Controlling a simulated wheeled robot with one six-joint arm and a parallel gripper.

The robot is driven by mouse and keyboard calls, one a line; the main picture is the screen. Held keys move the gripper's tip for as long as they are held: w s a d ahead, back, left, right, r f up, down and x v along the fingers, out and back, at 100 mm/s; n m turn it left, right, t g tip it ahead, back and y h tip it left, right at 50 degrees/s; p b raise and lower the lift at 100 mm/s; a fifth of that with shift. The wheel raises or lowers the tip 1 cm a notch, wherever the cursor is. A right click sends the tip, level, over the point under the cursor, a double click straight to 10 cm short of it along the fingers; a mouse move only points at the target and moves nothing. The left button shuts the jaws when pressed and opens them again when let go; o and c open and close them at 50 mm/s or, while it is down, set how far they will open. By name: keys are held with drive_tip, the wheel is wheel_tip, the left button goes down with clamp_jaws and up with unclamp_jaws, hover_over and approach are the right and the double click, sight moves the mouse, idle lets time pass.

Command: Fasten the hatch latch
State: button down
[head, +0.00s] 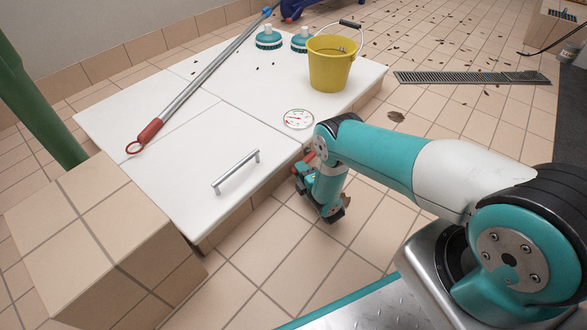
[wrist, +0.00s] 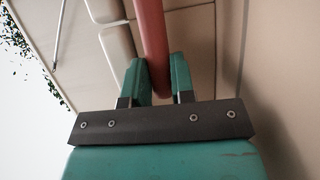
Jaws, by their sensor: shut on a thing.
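The hatch is a white panel (head: 185,150) with a silver bar handle (head: 236,172), lying flat on a low tiled plinth in the head view. My gripper (head: 302,172) is low beside the plinth's right side, below the panel edge. In the wrist view its two teal fingers (wrist: 158,80) stand on either side of a red bar (wrist: 152,35) and are shut on it. The red bar looks like the latch lever. A bit of red (head: 308,156) shows by the gripper in the head view. The rest of the latch is mostly hidden by my arm.
On the white top are a round gauge (head: 298,119), a yellow bucket (head: 330,66), two teal brushes (head: 268,40) and a long red-and-grey pole (head: 200,85). A tiled block (head: 95,235) stands at left under a green post (head: 38,95).

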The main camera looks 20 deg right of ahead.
drive_tip(key=shift+f+n, duration=0.2)
drive_tip(key=shift+n, duration=0.1)
drive_tip(key=c, duration=1)
unclamp_jaws()
drive_tip(key=shift+o, duration=0.2)
drive_tip(key=shift+r, duration=0.1)
wheel_tip(320, 180, up, 20)
drive_tip(key=p, duration=1.3)
